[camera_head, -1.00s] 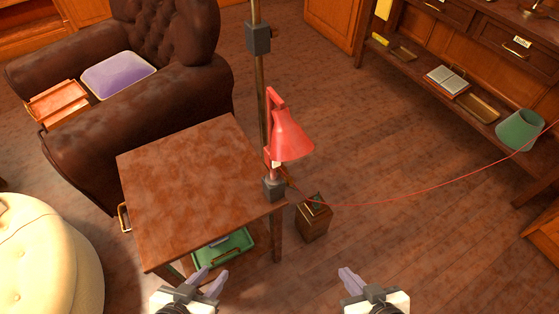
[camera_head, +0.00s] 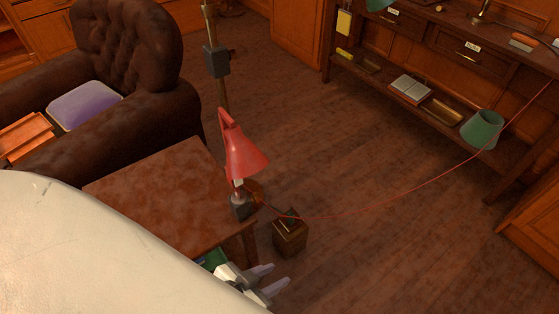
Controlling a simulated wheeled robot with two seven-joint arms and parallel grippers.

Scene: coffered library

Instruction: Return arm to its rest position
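My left gripper (camera_head: 279,274) is at the bottom centre, in front of the small side table (camera_head: 160,195) and below the small wooden box (camera_head: 290,238). Its two pale purple fingers are apart with nothing between them. A large white part of my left arm (camera_head: 90,255) fills the lower left and hides the table's front left part. My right gripper is not in view.
A red cord (camera_head: 400,198) runs from near the box towards the desk (camera_head: 400,40) on the right. A brown armchair (camera_head: 150,115) stands behind. Floor right of the box is clear.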

